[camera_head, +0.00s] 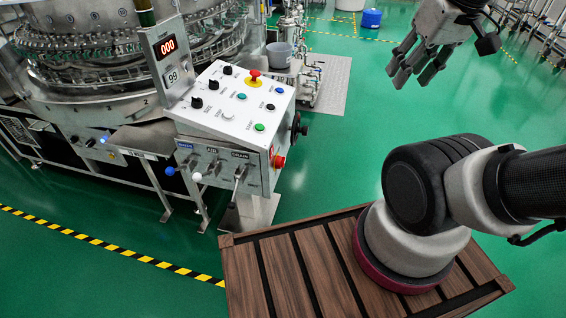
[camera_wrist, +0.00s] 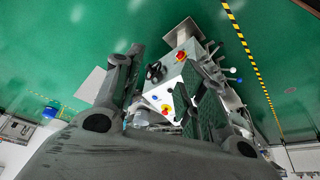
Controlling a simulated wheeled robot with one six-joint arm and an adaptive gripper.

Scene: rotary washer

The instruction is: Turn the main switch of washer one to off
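The washer's control box (camera_head: 225,110) stands left of centre in the head view, with a sloped white panel of knobs and buttons. A red rotary switch on a yellow plate (camera_head: 278,161), which looks like the main switch, is on the box's right side. In the wrist view this red and yellow switch (camera_wrist: 181,55) shows beyond the fingers; its handle angle is too small to read. My gripper (camera_head: 412,78) is raised at the upper right, apart from the box. Its fingers (camera_wrist: 158,68) are spread with nothing between them.
A red emergency button on yellow (camera_head: 254,76) sits on the panel top. A black handwheel (camera_head: 298,129) sticks out on the box's right side. Blue and white levers (camera_head: 196,177) project in front. Green floor between the box and my gripper is clear.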

